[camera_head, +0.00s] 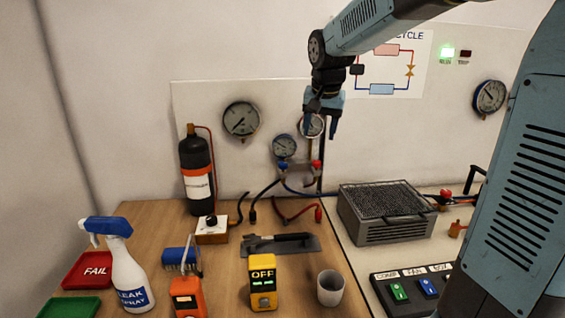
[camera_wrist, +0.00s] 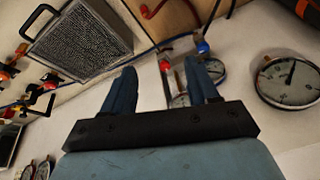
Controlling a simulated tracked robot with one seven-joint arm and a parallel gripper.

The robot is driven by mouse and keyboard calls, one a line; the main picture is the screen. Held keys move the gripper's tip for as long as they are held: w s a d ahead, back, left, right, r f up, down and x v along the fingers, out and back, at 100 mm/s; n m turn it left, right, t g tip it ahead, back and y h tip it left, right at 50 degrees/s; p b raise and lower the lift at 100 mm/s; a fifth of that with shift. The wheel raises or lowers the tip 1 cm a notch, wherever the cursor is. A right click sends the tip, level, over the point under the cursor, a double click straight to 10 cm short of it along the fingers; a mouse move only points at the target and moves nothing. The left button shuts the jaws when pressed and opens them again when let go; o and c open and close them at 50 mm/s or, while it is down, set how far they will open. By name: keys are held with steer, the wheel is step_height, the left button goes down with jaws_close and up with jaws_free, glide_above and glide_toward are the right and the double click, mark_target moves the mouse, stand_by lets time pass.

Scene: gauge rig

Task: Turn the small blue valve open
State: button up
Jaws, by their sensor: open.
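The small blue valve knob (camera_head: 283,165) is on the left of the gauge manifold on the back panel, below the blue-faced gauge (camera_head: 284,147). A red knob (camera_head: 316,164) is on the manifold's right side. My gripper (camera_head: 321,120) is open and empty, above the manifold and in front of the second small gauge, partly covering it. In the wrist view, the blue knob (camera_wrist: 203,47) shows just beyond the tip of the right finger, apart from it. The red knob (camera_wrist: 164,66) shows between the fingertips. The blue knob's turn angle is too small to tell.
A large gauge (camera_head: 241,119) and a black cylinder (camera_head: 197,174) are to the left. Hoses hang below the manifold onto the wooden bench. A finned grey box (camera_head: 387,212) stands at right. A spray bottle (camera_head: 125,262), yellow meter (camera_head: 262,282) and cup (camera_head: 330,288) stand in front.

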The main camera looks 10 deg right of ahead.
steer(key=m+h, duration=0.2)
glide_toward(283, 163)
steer(key=x, duration=0.8)
steer(key=shift+w+f, duration=0.1)
steer(key=shift+f, duration=0.25)
steer(key=c, duration=1)
